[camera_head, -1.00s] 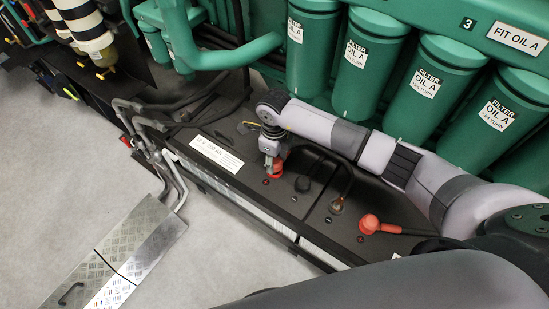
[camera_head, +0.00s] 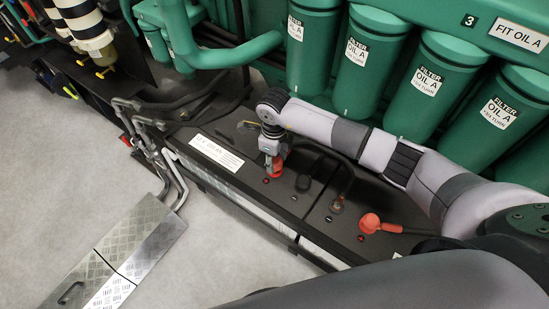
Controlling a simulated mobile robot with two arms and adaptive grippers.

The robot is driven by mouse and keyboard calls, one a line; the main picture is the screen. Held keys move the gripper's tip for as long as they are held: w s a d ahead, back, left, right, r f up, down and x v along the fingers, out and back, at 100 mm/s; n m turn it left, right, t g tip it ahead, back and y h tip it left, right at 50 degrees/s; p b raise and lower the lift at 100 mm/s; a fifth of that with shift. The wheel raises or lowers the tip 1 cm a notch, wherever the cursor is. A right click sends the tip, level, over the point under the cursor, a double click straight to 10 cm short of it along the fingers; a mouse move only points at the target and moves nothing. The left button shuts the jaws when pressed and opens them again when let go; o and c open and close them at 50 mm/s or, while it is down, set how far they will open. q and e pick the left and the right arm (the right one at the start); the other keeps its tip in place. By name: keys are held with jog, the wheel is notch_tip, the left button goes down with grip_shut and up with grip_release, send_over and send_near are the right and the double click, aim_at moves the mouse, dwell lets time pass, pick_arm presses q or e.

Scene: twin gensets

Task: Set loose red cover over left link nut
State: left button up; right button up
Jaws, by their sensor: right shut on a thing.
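My right gripper (camera_head: 272,155), at the end of the arm from the right, points down over the black battery top. It is shut on the loose red cover (camera_head: 273,168), which is low at the battery top. Whether the cover rests on the surface or is held just above it, I cannot tell. The left link nut cannot be made out; the gripper and cover may hide it. A bare brassy terminal (camera_head: 337,205) shows to the right. My left gripper is not in view.
Another red cover (camera_head: 370,222) sits on a cable end farther right. A black cap (camera_head: 303,183) and a looped black cable (camera_head: 345,172) lie close to the gripper. Green oil filters (camera_head: 365,60) stand behind. Grey floor and a metal tread plate (camera_head: 135,245) lie in front.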

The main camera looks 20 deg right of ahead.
jog(key=shift+f, duration=0.15)
jog(key=shift+f+b, duration=0.5)
jog(key=shift+b, duration=0.1)
jog(key=shift+s+f, duration=0.2)
jog(key=shift+f, duration=0.05)
jog(key=shift+w+f, duration=0.1)
jog(key=o, duration=1)
jog(key=shift+w+d, duration=0.1)
jog(key=shift+w, duration=0.05)
jog(key=shift+o, duration=0.4)
jog(key=o, duration=0.3)
